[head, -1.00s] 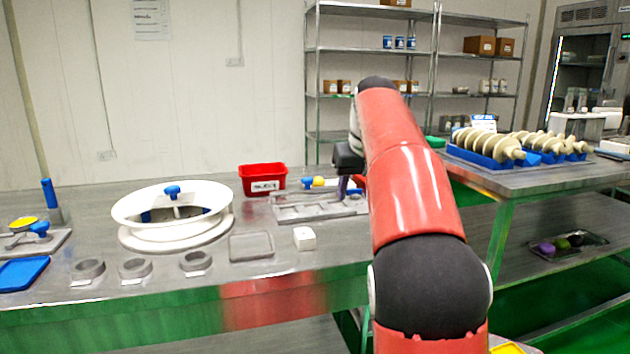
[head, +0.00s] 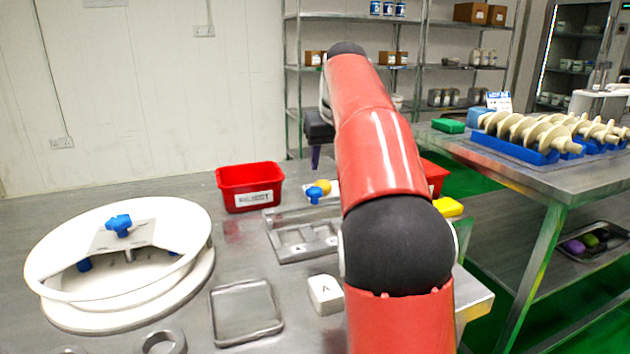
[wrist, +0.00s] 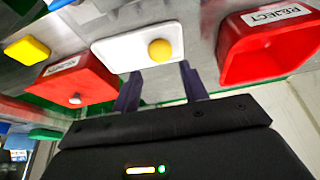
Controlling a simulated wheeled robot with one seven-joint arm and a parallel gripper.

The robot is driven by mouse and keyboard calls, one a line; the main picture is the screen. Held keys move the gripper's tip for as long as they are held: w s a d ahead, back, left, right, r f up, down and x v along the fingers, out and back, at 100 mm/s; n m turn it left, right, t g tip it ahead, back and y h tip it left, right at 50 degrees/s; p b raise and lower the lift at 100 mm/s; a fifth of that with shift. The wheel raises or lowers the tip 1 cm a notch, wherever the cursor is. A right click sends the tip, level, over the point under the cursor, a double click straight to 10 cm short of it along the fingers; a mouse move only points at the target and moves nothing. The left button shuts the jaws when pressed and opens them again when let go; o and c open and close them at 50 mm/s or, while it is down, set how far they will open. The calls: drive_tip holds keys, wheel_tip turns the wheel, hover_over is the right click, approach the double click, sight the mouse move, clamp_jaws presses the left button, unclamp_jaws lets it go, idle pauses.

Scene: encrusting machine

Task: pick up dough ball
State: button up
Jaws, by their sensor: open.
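A yellow dough ball (wrist: 160,50) rests on a small white tray (wrist: 115,50) in the wrist view. In the head view the ball (head: 323,186) shows small on the bench, just behind a blue knob. My gripper (wrist: 160,86) is open and empty, its two purple fingers apart, with the ball beyond the fingertips and between their lines. In the head view my gripper (head: 316,158) hangs above the bench behind my red arm, and only one finger shows. Purple and green balls (head: 588,241) lie on a tray on the lower shelf at right.
A red labelled bin (head: 250,187) stands left of the ball. Another red bin (wrist: 78,84) and a yellow block (wrist: 27,49) are on the other side. A metal mould (head: 300,240), white block (head: 326,295) and white ring-shaped part (head: 125,260) occupy the nearer bench.

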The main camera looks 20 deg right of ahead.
sight(324, 182)
drive_tip(key=b+x, duration=0.1)
drive_tip(key=x, duration=0.6)
drive_tip(key=shift+w+f, duration=0.1)
drive_tip(key=shift+f, duration=0.3)
drive_tip(key=shift+c, duration=0.4)
drive_tip(key=c, duration=0.5)
